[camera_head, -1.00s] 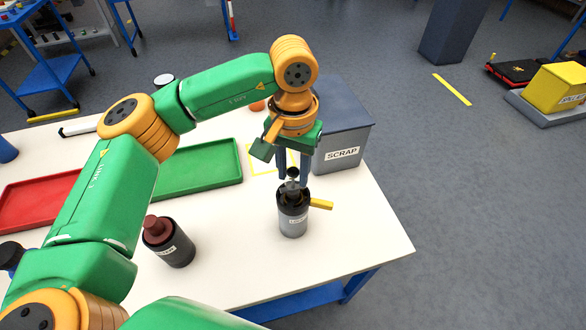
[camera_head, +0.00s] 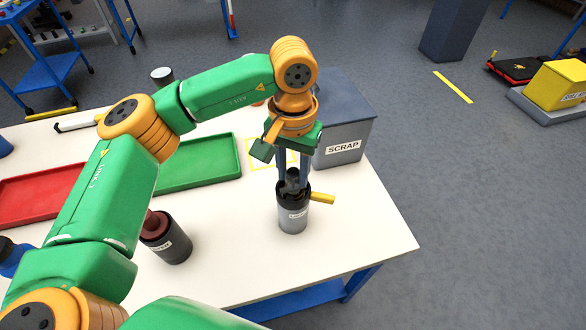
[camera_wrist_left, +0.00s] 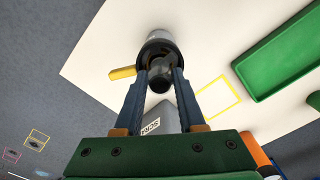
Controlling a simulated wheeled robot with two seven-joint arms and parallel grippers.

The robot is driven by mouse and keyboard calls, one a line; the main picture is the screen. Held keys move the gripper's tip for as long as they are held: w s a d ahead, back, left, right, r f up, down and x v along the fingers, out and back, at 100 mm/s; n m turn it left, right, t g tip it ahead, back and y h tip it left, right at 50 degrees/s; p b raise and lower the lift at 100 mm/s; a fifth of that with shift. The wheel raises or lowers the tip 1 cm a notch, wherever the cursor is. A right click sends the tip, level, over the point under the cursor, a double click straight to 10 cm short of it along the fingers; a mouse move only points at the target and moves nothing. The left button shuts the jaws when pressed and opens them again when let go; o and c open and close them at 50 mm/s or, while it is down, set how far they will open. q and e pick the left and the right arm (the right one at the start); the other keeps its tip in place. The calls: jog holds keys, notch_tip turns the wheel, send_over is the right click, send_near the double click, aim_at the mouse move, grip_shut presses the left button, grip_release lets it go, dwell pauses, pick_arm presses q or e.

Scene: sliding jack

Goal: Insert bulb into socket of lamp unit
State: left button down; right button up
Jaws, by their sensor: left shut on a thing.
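The lamp unit (camera_head: 292,219) is an upright grey cylinder with a black top, a label and a yellow lever (camera_head: 322,198) on its right side. It stands near the table's right side, and its black rim also shows in the left wrist view (camera_wrist_left: 158,46). My left gripper (camera_head: 292,182) points down over it, shut on a small dark bulb (camera_wrist_left: 160,82). The bulb sits between the fingertips at the lamp unit's open top. The fingers and rim hide its lower end, so I cannot tell how deep it is. My right gripper is not in view.
A dark cylinder with a red-brown top (camera_head: 166,246) stands to the left. A green tray (camera_head: 200,163) and red tray (camera_head: 40,197) lie behind it. A grey SCRAP bin (camera_head: 345,140) stands close behind the gripper. The white table (camera_head: 350,235) is bare at front right.

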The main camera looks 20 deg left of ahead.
pick_arm(q)
jog(key=shift+f, duration=0.25)
jog(key=shift+c, duration=2.1)
grip_release()
jog(key=shift+r, duration=0.1)
notch_tip(320, 180, up, 7)
jog(key=shift+r+b, duration=0.1)
jog(key=shift+b, duration=0.35)
